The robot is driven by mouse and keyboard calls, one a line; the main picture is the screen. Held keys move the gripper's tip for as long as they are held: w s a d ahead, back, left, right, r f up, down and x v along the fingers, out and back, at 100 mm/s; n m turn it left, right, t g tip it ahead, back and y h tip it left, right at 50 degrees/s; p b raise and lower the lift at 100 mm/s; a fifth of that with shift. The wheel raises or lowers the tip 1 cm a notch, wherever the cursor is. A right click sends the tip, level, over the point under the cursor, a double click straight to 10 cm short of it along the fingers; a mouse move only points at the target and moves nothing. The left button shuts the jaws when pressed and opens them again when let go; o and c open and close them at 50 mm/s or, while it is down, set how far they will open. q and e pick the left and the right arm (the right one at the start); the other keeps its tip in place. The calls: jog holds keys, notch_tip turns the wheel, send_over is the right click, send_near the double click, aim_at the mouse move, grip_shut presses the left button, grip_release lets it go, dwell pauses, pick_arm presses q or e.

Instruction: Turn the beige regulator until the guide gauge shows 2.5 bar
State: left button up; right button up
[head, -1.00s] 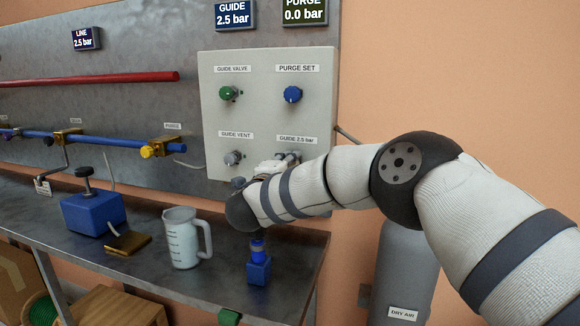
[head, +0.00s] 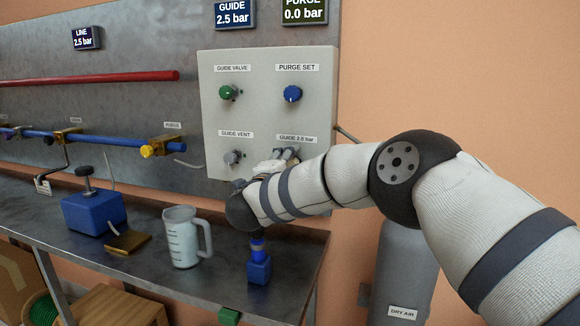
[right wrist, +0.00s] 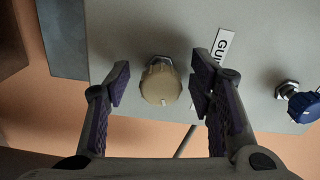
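The beige regulator (right wrist: 160,84) is a round knob with a small white mark, seen in the right wrist view. My right gripper (head: 287,156) is at the lower right of the control panel; its open fingers stand on either side of the knob with a narrow gap on each side. In the head view the knob is mostly hidden behind the gripper. The guide gauge (head: 234,13) reads 2.5 bar. My left gripper is not in view.
The pale panel (head: 212,115) also carries a green guide valve (head: 227,92), a blue purge knob (head: 292,93) and a grey guide vent knob (head: 233,157). A measuring jug (head: 182,238) and blue blocks stand on the bench (head: 150,275) below my right arm.

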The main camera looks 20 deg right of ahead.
jog(key=v, duration=1.2)
